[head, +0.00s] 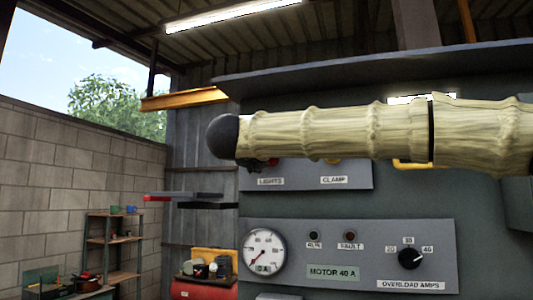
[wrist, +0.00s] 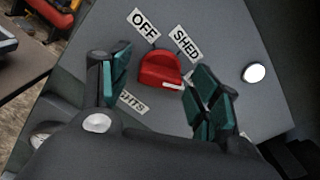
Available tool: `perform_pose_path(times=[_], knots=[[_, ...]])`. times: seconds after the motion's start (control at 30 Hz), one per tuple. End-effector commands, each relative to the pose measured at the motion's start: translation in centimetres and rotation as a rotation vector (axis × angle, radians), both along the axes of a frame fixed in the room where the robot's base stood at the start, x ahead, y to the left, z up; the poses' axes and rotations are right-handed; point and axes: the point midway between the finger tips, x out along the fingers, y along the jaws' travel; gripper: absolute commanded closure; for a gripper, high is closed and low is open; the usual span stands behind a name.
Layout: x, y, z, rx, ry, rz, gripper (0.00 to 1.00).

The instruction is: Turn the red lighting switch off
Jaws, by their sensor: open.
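My gripper (wrist: 162,62) is open, with one teal-padded finger on each side of the knob. I cannot tell whether either finger touches it. In the head view my arm hides most of the switch above the LIGHTS label (head: 270,182).
A CLAMP label (head: 334,180) is to the right on the same panel. Below is a lower panel (head: 400,265) with a gauge (head: 264,252) and an overload knob (head: 410,258). A white round part (wrist: 254,73) sits right of the switch. Shelves (head: 112,245) stand at the left.

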Motion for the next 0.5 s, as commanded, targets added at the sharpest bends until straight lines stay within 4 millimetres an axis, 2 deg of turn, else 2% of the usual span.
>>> perform_pose_path(times=[0.33,0.37,0.5], knots=[[0.32,-0.15,0.01,0.000,0.000,-0.001,0.38],[0.32,-0.15,0.01,0.000,0.000,-0.001,0.41],[0.31,-0.14,0.01,0.000,0.000,-0.001,0.67]])
